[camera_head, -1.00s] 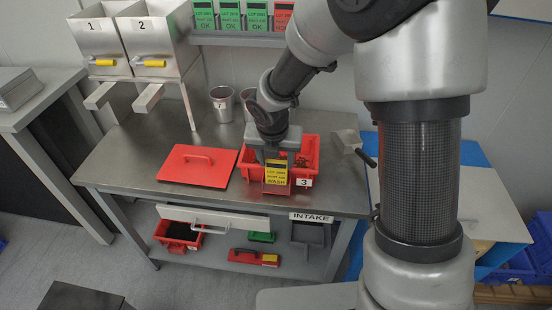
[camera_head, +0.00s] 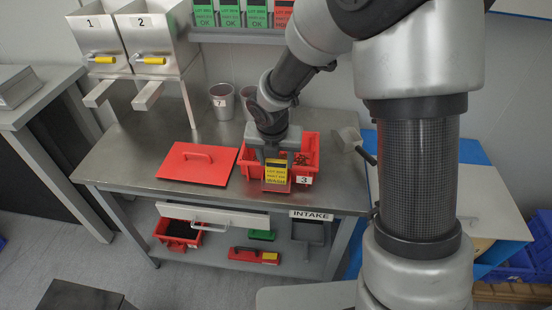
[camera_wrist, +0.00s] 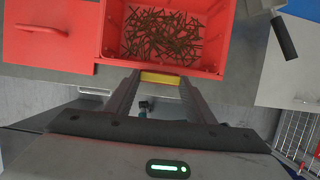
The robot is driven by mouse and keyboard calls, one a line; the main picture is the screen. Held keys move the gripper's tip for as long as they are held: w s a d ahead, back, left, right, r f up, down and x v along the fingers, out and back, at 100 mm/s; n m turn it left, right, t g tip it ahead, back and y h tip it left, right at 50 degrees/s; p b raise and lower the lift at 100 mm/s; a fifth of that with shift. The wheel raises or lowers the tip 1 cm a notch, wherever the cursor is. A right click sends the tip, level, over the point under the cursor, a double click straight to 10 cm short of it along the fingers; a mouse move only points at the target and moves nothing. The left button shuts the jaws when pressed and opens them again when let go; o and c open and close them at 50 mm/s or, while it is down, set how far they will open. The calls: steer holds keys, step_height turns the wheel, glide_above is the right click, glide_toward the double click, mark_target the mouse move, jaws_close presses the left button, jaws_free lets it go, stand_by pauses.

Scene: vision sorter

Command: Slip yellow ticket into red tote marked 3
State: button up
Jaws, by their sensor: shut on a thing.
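The red tote marked 3 (camera_head: 308,163) stands on the steel bench near its front edge; its label shows on the front right. The yellow ticket (camera_head: 276,173) is upright at the tote's front, its printed face toward the head camera. My gripper (camera_head: 273,152) is above the tote's front side and shut on the ticket. In the wrist view my gripper's fingers (camera_wrist: 158,88) hold the yellow ticket (camera_wrist: 160,78) edge-on at the tote's near wall. The tote (camera_wrist: 215,65) contains many thin brown pieces. I cannot tell whether the ticket touches the wall.
A red lid with a handle (camera_head: 196,164) lies left of the tote. A metal scoop (camera_head: 348,139) with a dark handle lies to the right. Two metal cups (camera_head: 222,101) stand behind. Hoppers 1 and 2 (camera_head: 143,42) are at the back left. Ticket holders (camera_head: 230,14) line the shelf.

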steer(key=shift+f+b, duration=0.45)
steer(key=shift+f, duration=0.3)
stand_by(0.7)
steer(key=o, duration=1)
steer(key=shift+r, duration=0.1)
steer(key=shift+r+p, duration=3.95)
steer(key=shift+p, duration=0.25)
